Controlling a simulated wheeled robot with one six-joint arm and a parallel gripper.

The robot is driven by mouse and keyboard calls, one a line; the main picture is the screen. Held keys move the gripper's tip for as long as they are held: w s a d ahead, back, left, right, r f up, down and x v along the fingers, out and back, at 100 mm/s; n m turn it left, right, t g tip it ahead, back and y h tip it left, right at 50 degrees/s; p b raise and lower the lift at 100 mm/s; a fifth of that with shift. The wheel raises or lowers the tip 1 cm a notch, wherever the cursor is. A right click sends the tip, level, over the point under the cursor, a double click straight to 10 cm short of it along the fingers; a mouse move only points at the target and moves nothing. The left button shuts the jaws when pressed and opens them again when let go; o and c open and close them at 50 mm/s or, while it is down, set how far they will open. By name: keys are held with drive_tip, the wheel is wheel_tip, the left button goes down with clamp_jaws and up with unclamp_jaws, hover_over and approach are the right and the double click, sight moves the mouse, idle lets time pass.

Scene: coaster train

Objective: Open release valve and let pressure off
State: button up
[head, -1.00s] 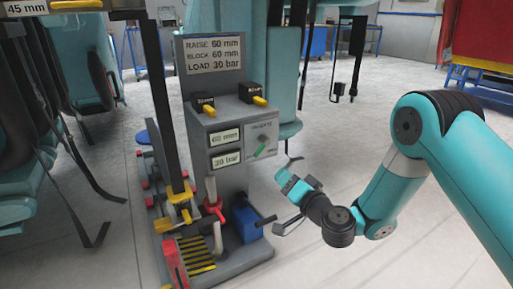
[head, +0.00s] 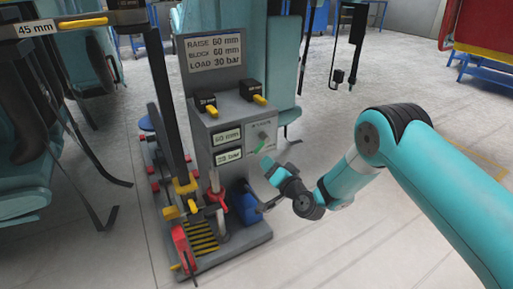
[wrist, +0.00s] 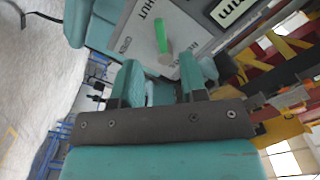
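The release valve is a small green lever (head: 262,146) on the light plate at the right of the grey pump console's front. In the wrist view the green lever (wrist: 161,36) lies beside the word SHUT, with a smaller label at the plate's left edge. My gripper (wrist: 163,72) is open, its two teal fingers apart, with the lever's near end just ahead of the gap. In the head view my gripper (head: 270,163) is just below and right of the lever; contact cannot be told. The pressure display (head: 229,156) appears to read 28 bar.
The console's sign (head: 213,52) reads RAISE 60 mm, BLOCK 60 mm, LOAD 30 bar. Two black boxes with yellow levers (head: 259,99) sit on top. A red-handled part (head: 219,201) and blue container (head: 243,199) stand below.

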sight(258, 151)
drive_tip(key=b+x, duration=0.1)
drive_tip(key=x, duration=0.7)
drive_tip(key=shift+w+a, duration=0.4)
drive_tip(key=shift+w, duration=0.1)
drive_tip(key=shift+c, duration=0.4)
clamp_jaws()
